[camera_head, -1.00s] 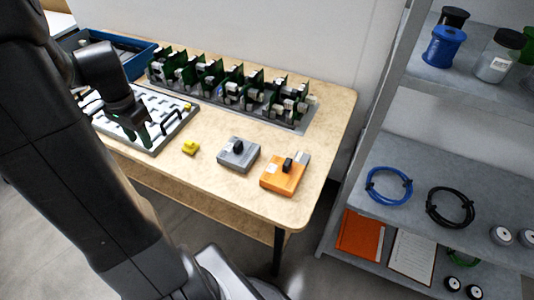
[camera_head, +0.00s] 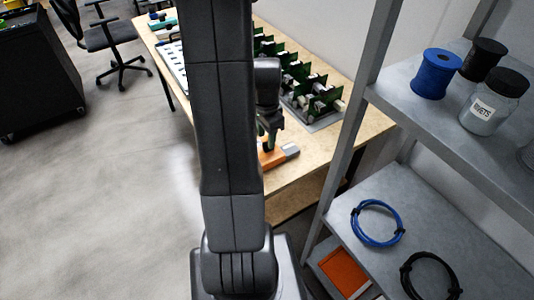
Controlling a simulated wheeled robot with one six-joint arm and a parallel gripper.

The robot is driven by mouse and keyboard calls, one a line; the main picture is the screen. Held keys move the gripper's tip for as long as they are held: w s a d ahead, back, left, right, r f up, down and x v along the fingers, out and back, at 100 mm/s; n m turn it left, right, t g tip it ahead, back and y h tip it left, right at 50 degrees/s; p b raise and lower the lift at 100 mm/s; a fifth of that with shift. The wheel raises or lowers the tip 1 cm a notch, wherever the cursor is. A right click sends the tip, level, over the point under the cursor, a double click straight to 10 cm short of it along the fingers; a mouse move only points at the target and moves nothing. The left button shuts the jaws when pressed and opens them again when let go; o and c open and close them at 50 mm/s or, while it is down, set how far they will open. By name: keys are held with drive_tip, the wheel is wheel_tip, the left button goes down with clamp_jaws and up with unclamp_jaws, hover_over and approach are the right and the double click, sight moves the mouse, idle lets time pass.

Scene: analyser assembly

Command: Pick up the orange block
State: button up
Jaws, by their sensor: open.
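The orange block (camera_head: 274,158) lies on the wooden table near its front right end, with a light grey piece at its right end. My own arm hides its left part. My gripper (camera_head: 268,140) points down just over the orange block, beside my upright arm link. It is open, with nothing seen in its jaws. The fingertips are small and dark, and I cannot tell whether they touch the block.
A rack of green circuit boards (camera_head: 308,90) stands behind the block on the table (camera_head: 350,128). The metal shelf (camera_head: 400,100) with blue and black spools, a jar and cable coils stands close on the right. A chair (camera_head: 105,35) and black cabinet (camera_head: 38,80) stand left.

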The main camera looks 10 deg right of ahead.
sight(266, 143)
drive_tip(key=shift+f, duration=2.1)
clamp_jaws()
drive_tip(key=shift+r, duration=0.15)
wheel_tip(266, 143, up, 10)
drive_tip(key=shift+f, duration=0.1)
